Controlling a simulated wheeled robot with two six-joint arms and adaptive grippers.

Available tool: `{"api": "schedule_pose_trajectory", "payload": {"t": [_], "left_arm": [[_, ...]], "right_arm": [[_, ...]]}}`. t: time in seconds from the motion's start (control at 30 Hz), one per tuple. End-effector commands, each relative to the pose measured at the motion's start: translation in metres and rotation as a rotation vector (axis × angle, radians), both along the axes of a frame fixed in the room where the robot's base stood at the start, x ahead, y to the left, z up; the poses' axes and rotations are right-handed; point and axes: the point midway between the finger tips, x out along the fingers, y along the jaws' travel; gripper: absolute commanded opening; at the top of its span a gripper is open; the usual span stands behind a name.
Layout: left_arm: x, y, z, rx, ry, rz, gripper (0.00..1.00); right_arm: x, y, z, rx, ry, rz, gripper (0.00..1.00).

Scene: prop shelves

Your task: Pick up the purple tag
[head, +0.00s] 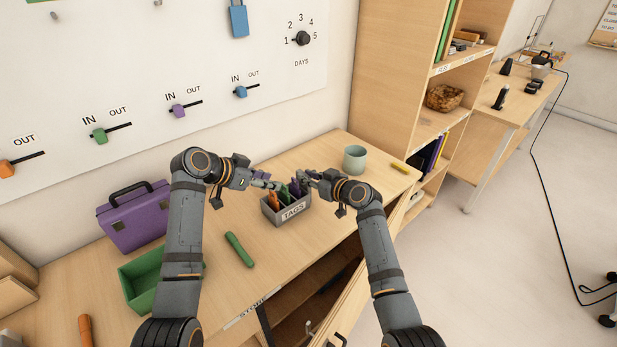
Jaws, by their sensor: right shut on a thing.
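The grey box labelled TAGS (291,211) stands on the wooden bench and holds several coloured tags, among them orange, green and purple ones. The purple tag (296,186) is upright at the box's right side, partly hidden by my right gripper. My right gripper (303,178) is at the top of the box, shut on the purple tag. My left gripper (272,184) is over the box's back left, close to the tags. Its fingers are too small to tell whether they are open or shut.
A green stick (239,249) lies in front of the box. A purple toolbox (133,220) and a green tray (140,290) stand at the left. A pale green cup (355,159) and a yellow stick (400,167) are at the back right, beside the shelf unit (382,85).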

Motion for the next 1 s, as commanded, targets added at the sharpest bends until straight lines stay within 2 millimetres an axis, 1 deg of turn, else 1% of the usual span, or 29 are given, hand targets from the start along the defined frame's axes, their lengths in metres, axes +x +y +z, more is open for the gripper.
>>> {"api": "schedule_pose_trajectory", "payload": {"t": [0.27,0.37,0.47,0.5,0.57,0.67,0.8,0.97,1.0], "left_arm": [[0.0,0.0,0.0,0.0,0.0,0.0,0.38],[0.0,0.0,0.0,-0.006,0.011,0.011,0.51],[0.001,-0.002,0.001,-0.042,0.08,0.079,0.65],[0.001,-0.003,0.002,-0.069,0.128,0.127,0.69],[0.002,-0.006,0.003,-0.118,0.223,0.223,0.69],[0.003,-0.009,0.006,-0.22,0.407,0.426,0.69],[0.004,-0.015,0.01,-0.373,0.661,0.733,0.69],[0.004,-0.02,0.016,-0.561,0.925,1.101,0.69],[0.004,-0.021,0.017,-0.612,0.984,1.196,0.69]], "right_arm": [[0.0,0.0,0.0,0.0,0.0,0.0,0.0],[0.0,0.0,0.0,0.0,0.0,0.0,0.0],[0.0,0.0,0.0,0.0,0.0,0.0,0.0],[0.0,0.0,0.0,0.0,0.0,0.0,0.0],[0.0,0.0,0.0,0.0,0.0,0.0,0.0],[0.0,0.0,0.0,0.0,0.0,0.0,0.0],[0.0,0.0,0.0,0.0,0.0,0.0,0.0],[0.0,0.0,0.0,0.0,0.0,0.0,0.0],[0.0,0.0,0.0,0.0,0.0,0.0,0.0]]}}
